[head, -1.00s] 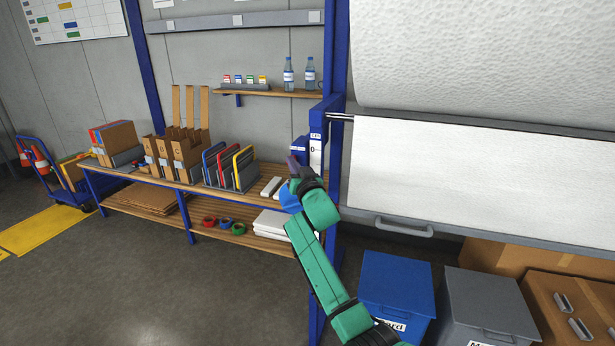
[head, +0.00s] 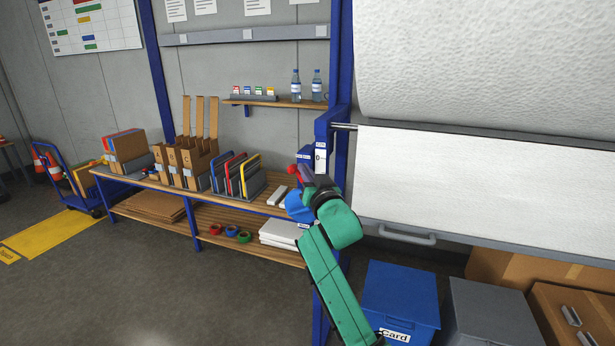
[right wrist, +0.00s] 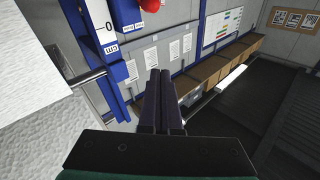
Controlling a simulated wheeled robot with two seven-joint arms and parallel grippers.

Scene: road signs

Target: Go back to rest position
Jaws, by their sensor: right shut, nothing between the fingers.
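My right gripper (head: 303,174) is raised at the right end of the workbench, in front of the blue post. Its green arm comes up from the bottom of the head view. In the right wrist view its two dark fingers (right wrist: 163,100) lie side by side, shut and empty. My left gripper is not in view.
The wooden workbench (head: 150,183) carries cardboard boxes and coloured file dividers (head: 236,174). A blue object (head: 298,207) and a red part (head: 293,169) show beside my right gripper. A white paper roll (head: 480,55), a blue bin (head: 400,295) and a grey bin (head: 490,312) stand right.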

